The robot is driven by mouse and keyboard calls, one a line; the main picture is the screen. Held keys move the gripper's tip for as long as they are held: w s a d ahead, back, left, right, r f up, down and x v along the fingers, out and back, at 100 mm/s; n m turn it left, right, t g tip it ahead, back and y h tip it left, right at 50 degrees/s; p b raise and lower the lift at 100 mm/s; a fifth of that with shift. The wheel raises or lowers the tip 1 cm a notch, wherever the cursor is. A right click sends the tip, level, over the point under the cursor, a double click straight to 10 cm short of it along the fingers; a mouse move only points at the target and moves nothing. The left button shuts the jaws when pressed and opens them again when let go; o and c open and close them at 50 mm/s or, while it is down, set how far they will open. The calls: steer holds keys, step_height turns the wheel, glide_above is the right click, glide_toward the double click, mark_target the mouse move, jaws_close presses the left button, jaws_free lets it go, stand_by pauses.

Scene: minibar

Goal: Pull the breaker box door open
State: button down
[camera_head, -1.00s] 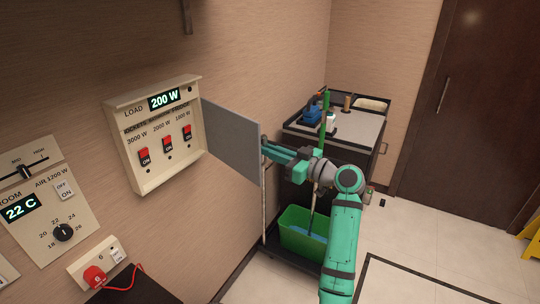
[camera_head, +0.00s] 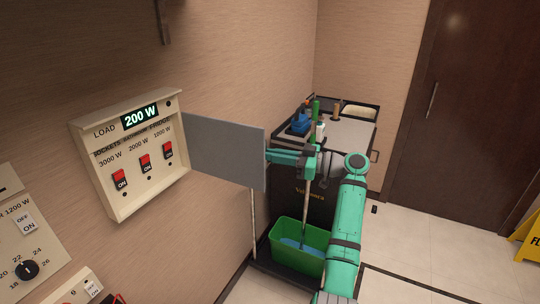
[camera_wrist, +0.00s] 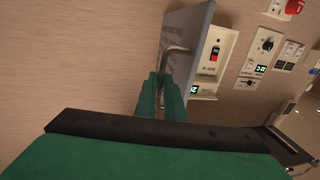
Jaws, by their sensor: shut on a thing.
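The breaker box (camera_head: 130,160) is on the wall at left in the head view, with a "200 W" display and several red switches showing ON. Its grey door (camera_head: 225,152) is open, hinged at the box's right side and standing out from the wall. My gripper (camera_head: 270,155) is at the door's outer edge, shut on the door handle. The wrist view shows the fingers (camera_wrist: 162,92) around the base of the metal handle (camera_wrist: 177,50), on the door's face (camera_wrist: 190,30). The head view hides the handle behind the door.
A dark cart (camera_head: 342,133) with bottles stands beyond my arm. A green bucket (camera_head: 300,249) with a mop in it sits low on its front. A thermostat panel (camera_head: 25,240) is at lower left. Light floor is open at right, with a yellow sign (camera_head: 528,238) at the edge.

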steer(key=shift+a+f, duration=0.15)
steer(key=shift+f, duration=0.05)
steer(key=c, duration=1.8)
jaws_free()
steer(key=shift+w+a, duration=0.1)
steer(key=shift+a, duration=0.1)
steer(key=shift+c, duration=0.2)
steer(key=v, duration=1.1)
steer(key=shift+r, duration=0.1)
